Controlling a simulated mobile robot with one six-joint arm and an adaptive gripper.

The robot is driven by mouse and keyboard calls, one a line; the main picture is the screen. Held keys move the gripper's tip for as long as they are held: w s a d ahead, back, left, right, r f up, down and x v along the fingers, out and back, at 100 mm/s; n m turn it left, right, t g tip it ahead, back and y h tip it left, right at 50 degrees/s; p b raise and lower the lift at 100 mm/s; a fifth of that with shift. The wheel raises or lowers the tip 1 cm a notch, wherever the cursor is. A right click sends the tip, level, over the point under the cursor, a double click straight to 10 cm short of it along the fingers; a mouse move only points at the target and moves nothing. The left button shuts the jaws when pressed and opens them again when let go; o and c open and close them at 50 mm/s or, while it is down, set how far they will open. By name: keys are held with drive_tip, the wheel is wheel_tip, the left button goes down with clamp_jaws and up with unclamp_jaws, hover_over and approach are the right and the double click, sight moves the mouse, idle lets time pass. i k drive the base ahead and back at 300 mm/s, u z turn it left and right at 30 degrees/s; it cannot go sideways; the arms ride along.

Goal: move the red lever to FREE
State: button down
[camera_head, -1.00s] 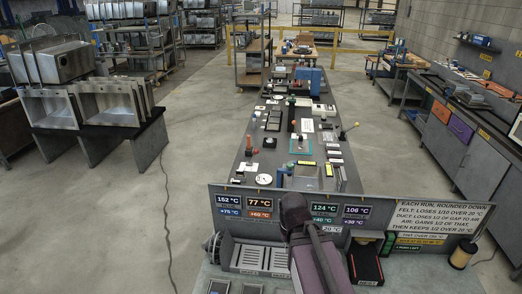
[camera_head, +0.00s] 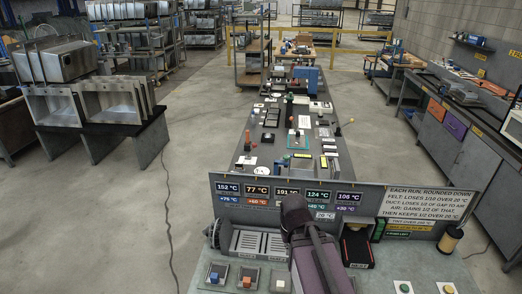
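I cannot pick out a red lever for certain, and no FREE label is readable. A small red-orange knob (camera_head: 247,141) stands upright on the left edge of the long bench, beyond the display panel. A lever with a yellow ball (camera_head: 338,131) sticks out on the bench's right side. My dark purple arm (camera_head: 318,262) rises from the bottom middle, its dark upper end in front of the display panel (camera_head: 440,204). No gripper fingers show, so their state and anything in them are hidden.
Behind the panel, the long bench (camera_head: 262,165) is crowded with small devices. In front lie a slotted grey unit (camera_head: 261,243), blue (camera_head: 214,277) and orange (camera_head: 247,282) blocks, and a yellow spool (camera_head: 449,241).

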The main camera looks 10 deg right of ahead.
sight(254, 145)
drive_tip(key=z, duration=0.15)
drive_tip(key=k, duration=0.8)
drive_tip(key=u, duration=1.55)
drive_tip(key=i, duration=2.45)
